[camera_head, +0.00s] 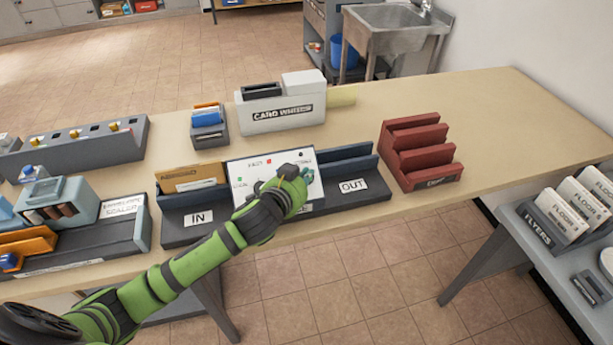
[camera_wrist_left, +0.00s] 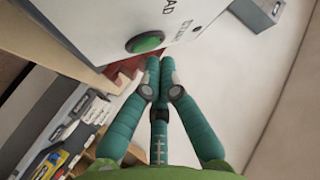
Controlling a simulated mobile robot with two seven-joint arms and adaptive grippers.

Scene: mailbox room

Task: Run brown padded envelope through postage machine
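The postage machine (camera_head: 250,172) stands on the table with a white, sloped front panel. It has an IN tray (camera_head: 180,228) at its left and an OUT tray (camera_head: 372,197) at its right. The brown padded envelope (camera_head: 192,177) sits upright in the IN slot. My left gripper (camera_head: 292,178) is in front of the panel and covers part of it. In the left wrist view, its fingers (camera_wrist_left: 160,66) are drawn together with nothing between them, close to a green button (camera_wrist_left: 146,42). I cannot tell whether they touch it. My right gripper is not in view.
A red sorter (camera_head: 420,155) stands right of the OUT tray. A white card-writer box (camera_head: 280,112) and a small card holder (camera_head: 208,127) stand behind the machine. A sealer unit (camera_head: 125,222) is at the left. The table's right end (camera_head: 510,125) is clear.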

